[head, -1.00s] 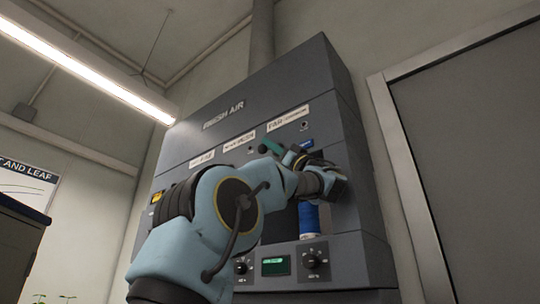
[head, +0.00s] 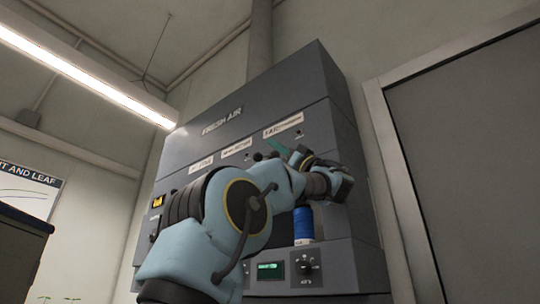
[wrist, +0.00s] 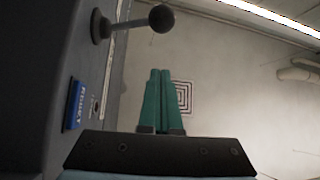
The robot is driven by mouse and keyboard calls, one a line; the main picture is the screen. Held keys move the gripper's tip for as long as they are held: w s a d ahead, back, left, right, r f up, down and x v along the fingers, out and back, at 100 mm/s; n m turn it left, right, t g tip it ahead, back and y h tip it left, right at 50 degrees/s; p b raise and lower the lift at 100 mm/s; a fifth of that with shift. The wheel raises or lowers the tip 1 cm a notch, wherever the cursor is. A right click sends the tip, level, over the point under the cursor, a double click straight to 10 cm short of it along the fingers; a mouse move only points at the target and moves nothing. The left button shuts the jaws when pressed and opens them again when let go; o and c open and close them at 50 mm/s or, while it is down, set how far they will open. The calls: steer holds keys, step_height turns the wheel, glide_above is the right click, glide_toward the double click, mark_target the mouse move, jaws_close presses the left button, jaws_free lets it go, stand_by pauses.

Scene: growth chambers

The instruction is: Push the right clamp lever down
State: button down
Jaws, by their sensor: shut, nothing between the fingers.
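In the wrist view a dark ball-ended lever (wrist: 160,18) sticks out from the grey panel face, from a round base at upper left. I take it for a clamp lever; which side it belongs to I cannot tell. My gripper (wrist: 160,72) has its two teal fingers together and empty, with a gap between the tips and the ball. In the head view my gripper (head: 277,147) shows as a teal tip in front of the cabinet. A small dark knob (head: 257,156) shows just left of it. My arm hides much of the cabinet's middle.
The grey FRESH AIR cabinet (head: 215,150) stands against the wall. A blue cylinder (head: 303,225) sits below my wrist, above a dial (head: 304,266) and a green display (head: 270,270). A blue label (wrist: 73,105) is on the panel. A grey door (head: 465,170) is at right.

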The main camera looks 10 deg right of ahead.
steer(key=b+v, duration=0.2)
steer(key=v, duration=0.4)
steer(key=shift+w+d, duration=0.2)
steer(key=shift+d, duration=0.25)
